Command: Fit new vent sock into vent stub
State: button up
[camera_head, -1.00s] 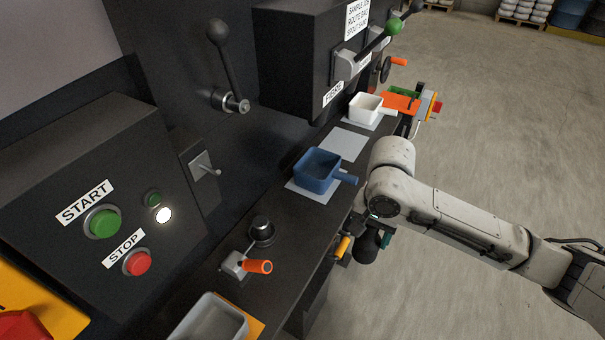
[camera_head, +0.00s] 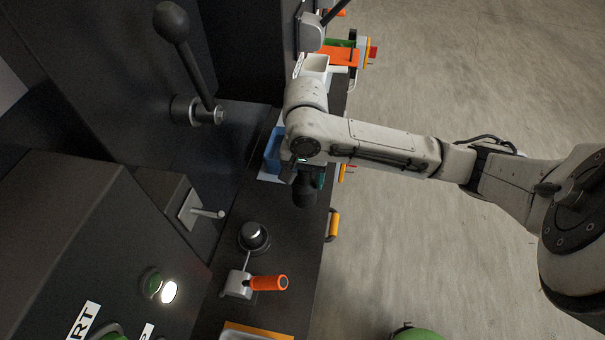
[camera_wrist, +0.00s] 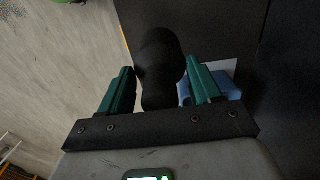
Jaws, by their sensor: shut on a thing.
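The new vent sock (camera_head: 304,194) is a dark, rounded sleeve hanging below my wrist. My gripper (camera_head: 309,178) is shut on it, with a teal finger showing. In the wrist view the sock (camera_wrist: 160,60) sits between the two teal fingers of my gripper (camera_wrist: 160,84) and sticks out past them. The vent stub appears to be the short black round fitting with a pale top (camera_head: 254,237) on the bench. The sock is above and apart from it, toward the upper right in the head view. The sock's far opening is not visible.
A lever clamp with an orange handle (camera_head: 268,283) stands close beside the stub. A blue scoop (camera_head: 272,150) is partly hidden behind my arm. A white container (camera_head: 314,66) stands farther along the bench. A yellow handle (camera_head: 334,225) is on the bench's front edge. The floor at right is open.

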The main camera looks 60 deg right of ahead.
jog(key=shift+f, duration=2.45)
jog(key=o, duration=1.1)
jog(key=shift+o, duration=0.2)
notch_tip(320, 180, up, 11)
jog(key=shift+f, duration=0.1)
jog(key=shift+s, duration=0.1)
